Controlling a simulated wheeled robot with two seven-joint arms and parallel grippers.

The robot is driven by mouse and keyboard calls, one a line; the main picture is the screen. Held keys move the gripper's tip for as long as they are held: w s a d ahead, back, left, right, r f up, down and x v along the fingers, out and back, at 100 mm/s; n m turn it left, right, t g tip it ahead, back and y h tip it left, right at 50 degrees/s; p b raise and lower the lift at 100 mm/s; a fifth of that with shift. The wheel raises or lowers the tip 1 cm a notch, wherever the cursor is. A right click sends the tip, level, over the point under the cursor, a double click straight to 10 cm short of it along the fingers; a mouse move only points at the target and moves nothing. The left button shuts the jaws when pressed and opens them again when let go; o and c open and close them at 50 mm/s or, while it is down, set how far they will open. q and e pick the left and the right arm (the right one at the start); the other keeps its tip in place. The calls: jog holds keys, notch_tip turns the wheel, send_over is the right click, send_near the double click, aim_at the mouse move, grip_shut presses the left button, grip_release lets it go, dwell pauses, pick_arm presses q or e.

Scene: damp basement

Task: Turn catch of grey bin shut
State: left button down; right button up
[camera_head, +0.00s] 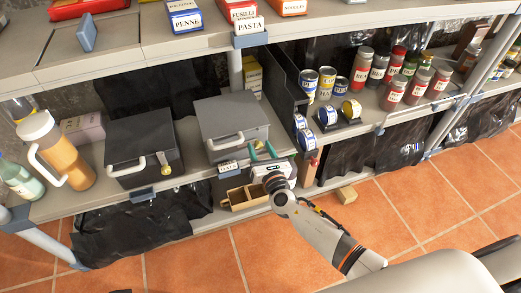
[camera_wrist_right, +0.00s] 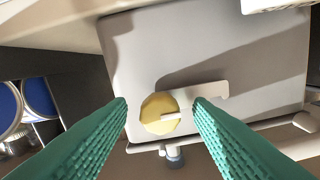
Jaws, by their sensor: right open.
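The grey bin (camera_head: 231,114) stands on the middle shelf, lid down, with a white handle (camera_head: 226,143) on its front. Its grey front fills much of the right wrist view (camera_wrist_right: 215,55). The catch (camera_wrist_right: 159,113) is a yellow disc with a narrow pale tab pointing right in that view, beside a white bracket (camera_wrist_right: 195,88). My right gripper (camera_head: 262,152) is at the bin's front right, hiding most of the catch in the head view. Its green fingers (camera_wrist_right: 160,104) are open, one on each side of the disc in the picture; contact cannot be told. My left gripper is not in view.
A black bin (camera_head: 143,143) with a similar catch (camera_head: 166,166) stands left of the grey bin. A dark divider (camera_head: 287,90) and blue-white cans (camera_head: 326,116) are to the right. A wooden tray (camera_head: 240,197) lies below. The upper shelf (camera_head: 150,40) overhangs the bins.

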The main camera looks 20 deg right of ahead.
jog(key=shift+w, duration=0.1)
jog(key=c, duration=1)
